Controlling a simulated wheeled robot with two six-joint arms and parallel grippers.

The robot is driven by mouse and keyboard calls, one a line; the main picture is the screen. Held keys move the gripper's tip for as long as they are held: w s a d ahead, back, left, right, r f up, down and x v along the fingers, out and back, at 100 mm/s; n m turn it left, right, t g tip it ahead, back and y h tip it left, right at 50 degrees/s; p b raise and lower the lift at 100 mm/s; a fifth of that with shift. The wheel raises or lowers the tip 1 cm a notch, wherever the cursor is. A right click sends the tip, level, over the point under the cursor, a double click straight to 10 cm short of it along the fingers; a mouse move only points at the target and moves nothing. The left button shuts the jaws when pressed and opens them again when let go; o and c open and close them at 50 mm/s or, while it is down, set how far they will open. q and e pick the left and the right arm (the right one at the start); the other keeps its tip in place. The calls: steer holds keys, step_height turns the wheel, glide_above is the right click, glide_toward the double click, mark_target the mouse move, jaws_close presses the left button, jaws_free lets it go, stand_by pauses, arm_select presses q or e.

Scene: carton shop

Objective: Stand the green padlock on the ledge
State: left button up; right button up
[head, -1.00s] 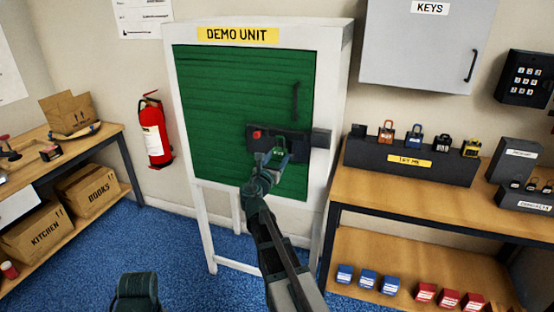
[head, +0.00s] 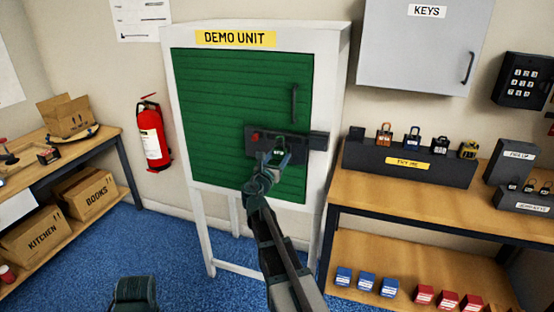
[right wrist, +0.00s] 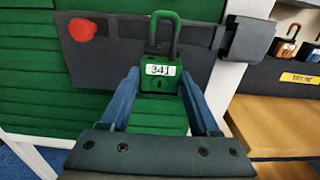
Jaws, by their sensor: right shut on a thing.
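The green padlock (right wrist: 160,75) is upright in the right wrist view, with a white label reading 341 and its shackle at the top. My right gripper (right wrist: 159,92) is shut on its body, one blue finger at each side. In the head view the padlock (head: 279,148) and my right gripper (head: 275,157) are in front of the dark plate (head: 297,155) on the green slatted door of the demo unit. I cannot tell whether the padlock touches the plate. No separate ledge can be made out with certainty.
The dark plate carries a red knob (right wrist: 82,29) on its left, and a dark block (right wrist: 250,38) sits at its right end. A black stand (head: 400,165) with several padlocks is on the right bench (head: 440,200). A fire extinguisher (head: 152,138) hangs left of the unit.

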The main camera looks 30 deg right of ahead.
steer(key=shift+x, duration=1.1)
stand_by(1.2)
steer(key=shift+f, duration=0.25)
stand_by(0.5)
steer(key=o, duration=1.4)
steer(key=shift+c, duration=0.2)
steer(key=v, duration=0.9)
